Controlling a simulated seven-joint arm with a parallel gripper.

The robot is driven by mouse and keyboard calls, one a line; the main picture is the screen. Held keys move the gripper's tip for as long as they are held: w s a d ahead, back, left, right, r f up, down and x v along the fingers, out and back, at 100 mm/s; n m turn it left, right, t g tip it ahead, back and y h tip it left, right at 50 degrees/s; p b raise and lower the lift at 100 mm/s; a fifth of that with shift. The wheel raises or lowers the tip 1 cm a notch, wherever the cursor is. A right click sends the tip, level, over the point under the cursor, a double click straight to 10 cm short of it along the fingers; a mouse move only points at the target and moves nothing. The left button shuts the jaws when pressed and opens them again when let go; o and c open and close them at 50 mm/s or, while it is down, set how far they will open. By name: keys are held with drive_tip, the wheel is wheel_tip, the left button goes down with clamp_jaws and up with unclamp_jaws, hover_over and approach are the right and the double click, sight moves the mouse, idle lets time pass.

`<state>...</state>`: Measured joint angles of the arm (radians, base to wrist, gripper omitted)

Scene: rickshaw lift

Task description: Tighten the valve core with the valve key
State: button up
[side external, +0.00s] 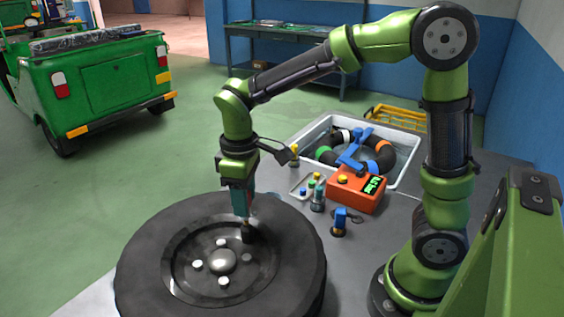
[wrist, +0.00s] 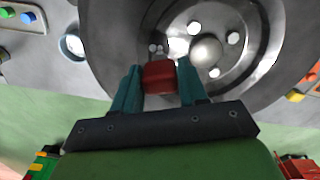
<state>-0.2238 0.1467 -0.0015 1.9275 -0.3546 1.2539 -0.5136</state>
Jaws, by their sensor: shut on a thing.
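A black tyre on a grey metal wheel (side external: 195,240) lies flat on the table. Its round hub cap (side external: 222,261) is ringed by several bright nuts. My gripper (side external: 243,212) points down over the rim on the far side of the hub. In the wrist view its teal fingers (wrist: 160,88) are shut on a red block (wrist: 159,77), which looks like the handle of the valve key. A dark tip (side external: 246,233) shows below the fingers at the rim. The valve core is hidden, and I cannot tell whether the key is seated on it.
An orange box with a display (side external: 356,190) and small coloured parts stand behind the wheel. A white-rimmed water tub (side external: 401,181) holds a black ring with coloured bands. A green vehicle (side external: 112,75) stands at back left.

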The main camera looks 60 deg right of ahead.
drive_tip(key=shift+f, duration=1.3)
idle(0.8)
drive_tip(key=m, duration=0.8)
drive_tip(key=shift+m, duration=0.3)
drive_tip(key=m, duration=0.4)
drive_tip(key=shift+m, duration=0.4)
drive_tip(key=m, duration=0.4)
drive_tip(key=shift+m, duration=0.3)
